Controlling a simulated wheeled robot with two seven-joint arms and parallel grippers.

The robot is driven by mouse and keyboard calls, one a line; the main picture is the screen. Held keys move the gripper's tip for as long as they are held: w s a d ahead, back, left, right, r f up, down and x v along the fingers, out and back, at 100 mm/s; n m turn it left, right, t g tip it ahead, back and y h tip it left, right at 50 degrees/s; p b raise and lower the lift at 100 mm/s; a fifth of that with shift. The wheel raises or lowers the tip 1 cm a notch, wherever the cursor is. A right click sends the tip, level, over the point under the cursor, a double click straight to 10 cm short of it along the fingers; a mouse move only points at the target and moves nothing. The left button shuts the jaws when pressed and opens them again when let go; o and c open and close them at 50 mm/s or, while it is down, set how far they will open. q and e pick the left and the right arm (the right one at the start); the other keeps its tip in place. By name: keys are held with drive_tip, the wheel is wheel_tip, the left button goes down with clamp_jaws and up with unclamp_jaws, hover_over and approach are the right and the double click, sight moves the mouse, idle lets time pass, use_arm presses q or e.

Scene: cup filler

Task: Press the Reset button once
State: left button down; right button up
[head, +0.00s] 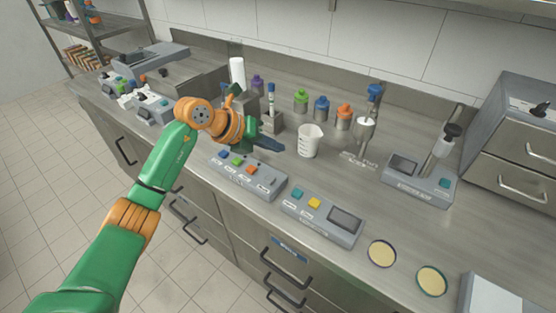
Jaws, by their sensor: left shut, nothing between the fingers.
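My left gripper (272,145) is shut and empty, its dark fingers pointing right above the counter, behind the nearer control box. That grey control box (268,186) has blue (224,154), green (236,160) and orange (250,169) buttons. A second grey box (320,232) to its right has a blue button (297,193), a yellow button (314,203) and a dark screen (345,219). The button labels are too small to read, so I cannot tell which is Reset. My right gripper is not in view.
A white beaker (310,141) stands right of my gripper. Behind it are several coloured bottles (321,110) and a stand (366,128). A grey device (419,183) with a screen is at the right. Two yellow dishes (382,253) lie near the front edge.

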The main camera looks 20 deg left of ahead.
sight(267, 181)
use_arm(q)
drive_tip(key=shift+y, duration=0.3)
drive_tip(key=f+b, duration=0.2)
drive_tip(key=s+a+f+b, duration=0.1)
drive_tip(key=f+b, duration=0.1)
drive_tip(key=b, duration=0.1)
drive_tip(key=f+b, duration=0.2)
drive_tip(key=f, duration=0.1)
drive_tip(key=shift+s+a, duration=0.15)
drive_tip(key=shift+a, duration=0.25)
drive_tip(key=shift+f+b, duration=0.2)
drive_tip(key=shift+b, duration=0.1)
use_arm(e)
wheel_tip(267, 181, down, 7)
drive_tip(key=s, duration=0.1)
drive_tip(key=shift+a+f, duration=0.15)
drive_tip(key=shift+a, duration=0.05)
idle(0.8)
use_arm(q)
drive_tip(key=shift+f, duration=0.4)
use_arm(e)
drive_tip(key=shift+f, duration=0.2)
